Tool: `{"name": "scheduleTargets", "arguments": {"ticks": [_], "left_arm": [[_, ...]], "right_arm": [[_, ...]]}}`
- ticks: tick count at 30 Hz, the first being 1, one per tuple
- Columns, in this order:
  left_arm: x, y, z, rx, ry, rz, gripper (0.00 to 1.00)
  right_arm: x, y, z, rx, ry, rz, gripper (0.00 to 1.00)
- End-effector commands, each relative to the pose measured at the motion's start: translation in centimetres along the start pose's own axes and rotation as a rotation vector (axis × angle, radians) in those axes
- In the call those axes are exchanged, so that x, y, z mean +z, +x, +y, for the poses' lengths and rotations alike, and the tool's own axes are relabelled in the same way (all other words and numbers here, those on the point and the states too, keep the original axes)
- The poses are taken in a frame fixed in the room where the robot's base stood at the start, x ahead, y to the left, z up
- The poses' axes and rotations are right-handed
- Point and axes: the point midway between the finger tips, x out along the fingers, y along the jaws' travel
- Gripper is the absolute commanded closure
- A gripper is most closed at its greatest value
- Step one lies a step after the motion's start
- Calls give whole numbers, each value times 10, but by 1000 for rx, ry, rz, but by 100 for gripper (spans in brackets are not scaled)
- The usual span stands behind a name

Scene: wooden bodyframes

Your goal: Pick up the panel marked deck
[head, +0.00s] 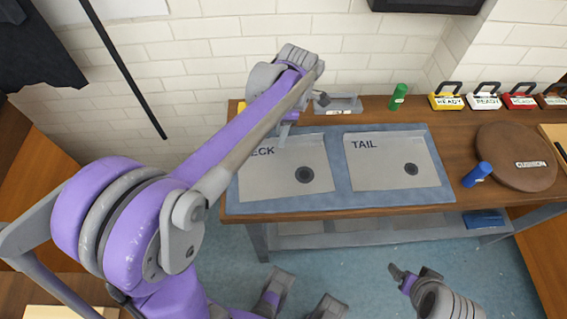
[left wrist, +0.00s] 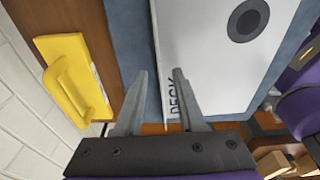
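The panel marked deck (head: 283,172) is a pale flat board lying on a blue mat (head: 335,203) on the wooden table. Its lettering is partly covered by my left arm in the head view. It also shows in the left wrist view (left wrist: 215,60), with a dark round spot. My left gripper (head: 287,130) is at the panel's far edge. In the left wrist view its two fingers (left wrist: 162,72) are apart, with the panel's edge seen between them; contact cannot be told. My right gripper (head: 412,277) is low at the bottom right, away from the table, its fingers unclear.
A panel marked TAIL (head: 393,163) lies right of the deck panel. A yellow handled block (left wrist: 75,78) is beside the mat. A green cylinder (head: 398,97), a blue cylinder (head: 477,174) and a round brown cushion (head: 516,160) are on the table. A white brick wall stands behind.

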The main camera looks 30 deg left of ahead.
Motion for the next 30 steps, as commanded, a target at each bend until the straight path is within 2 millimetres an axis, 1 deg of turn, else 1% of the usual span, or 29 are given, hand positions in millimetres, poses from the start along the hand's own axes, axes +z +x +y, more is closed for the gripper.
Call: {"name": "scheduleTargets", "arguments": {"ticks": [2,7,8,12,14,30], "left_arm": [[0,3,0,0,0,0,61],[0,2,0,0,0,0,61],[0,2,0,0,0,0,65],[0,2,0,0,0,0,90],[0,2,0,0,0,0,100],[0,2,0,0,0,0,100]], "right_arm": [[0,0,0,0,0,0,11],[0,0,0,0,0,0,11],[0,0,0,0,0,0,11],[0,0,0,0,0,0,11],[0,0,0,0,0,0,11],[0,0,0,0,0,0,11]]}}
